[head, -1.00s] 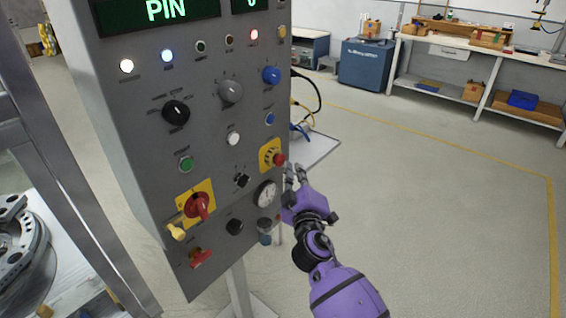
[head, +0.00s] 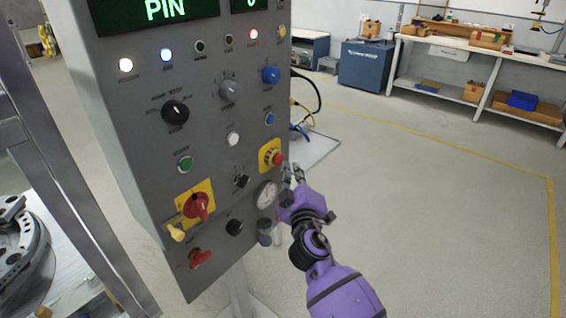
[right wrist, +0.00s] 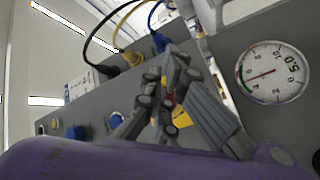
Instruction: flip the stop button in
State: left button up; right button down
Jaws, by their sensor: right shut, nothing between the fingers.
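The stop button (head: 278,160) is a red mushroom head on a yellow plate, at the right edge of the grey control panel (head: 140,120). My right gripper (head: 292,170) is shut and empty, with its fingertips just to the right of the red head. I cannot tell whether they touch it. In the right wrist view my right gripper (right wrist: 170,88) hides most of the button; only a bit of red and part of the yellow plate (right wrist: 183,118) show behind the fingers. My left gripper is not in view.
A round gauge (head: 266,194) sits just below the button, and a blue knob (head: 270,74) is higher up. A red rotary switch (head: 197,206) is lower left. Cables (head: 308,105) hang behind the panel. The floor to the right is clear.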

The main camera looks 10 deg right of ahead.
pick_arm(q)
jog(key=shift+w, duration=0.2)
pick_arm(e)
jog(key=shift+w+a+r, duration=0.1)
jog(key=shift+w, duration=0.05)
dwell(0.3)
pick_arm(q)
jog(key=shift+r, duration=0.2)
pick_arm(e)
jog(key=shift+s+d, duration=0.55)
jog(key=shift+s, duration=0.2)
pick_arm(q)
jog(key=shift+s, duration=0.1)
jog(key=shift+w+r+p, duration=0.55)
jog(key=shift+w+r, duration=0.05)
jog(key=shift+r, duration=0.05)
pick_arm(e)
jog(key=s+d, duration=0.1)
jog(key=s, duration=0.1)
jog(key=s+d, duration=0.2)
